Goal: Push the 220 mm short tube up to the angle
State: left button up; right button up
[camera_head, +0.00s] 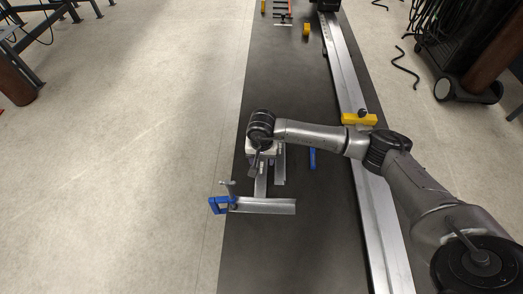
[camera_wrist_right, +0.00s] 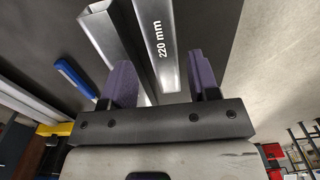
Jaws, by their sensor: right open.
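The 220 mm short tube (camera_head: 261,184) is a grey metal tube lying on the dark table top. Its printed label shows on the tube in the right wrist view (camera_wrist_right: 158,40). In the head view its near end is close to the angle (camera_head: 268,206), a metal profile lying crosswise; I cannot tell whether they touch. My right gripper (camera_head: 256,168) is open above the tube's far part. In the wrist view the tube's end lies between the two fingers of the gripper (camera_wrist_right: 162,75), with gaps on both sides. My left gripper is out of view.
A second grey tube (camera_head: 280,168) lies beside the first; its near end stops short of the angle. A blue clamp (camera_head: 218,205) grips the angle's left end. A blue item (camera_head: 312,158) lies right of the tubes, before a long metal rail (camera_head: 347,70) with a yellow block (camera_head: 359,119).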

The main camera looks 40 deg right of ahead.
aim_at(262, 168)
notch_tip(262, 168, down, 5)
jog(key=shift+r+b, duration=0.1)
jog(key=shift+b, duration=0.2)
jog(key=shift+f, duration=0.75)
jog(key=shift+c, duration=0.4)
jog(key=c, duration=0.9)
jog(key=o, duration=1.3)
notch_tip(262, 168, up, 14)
jog(key=p, duration=0.2)
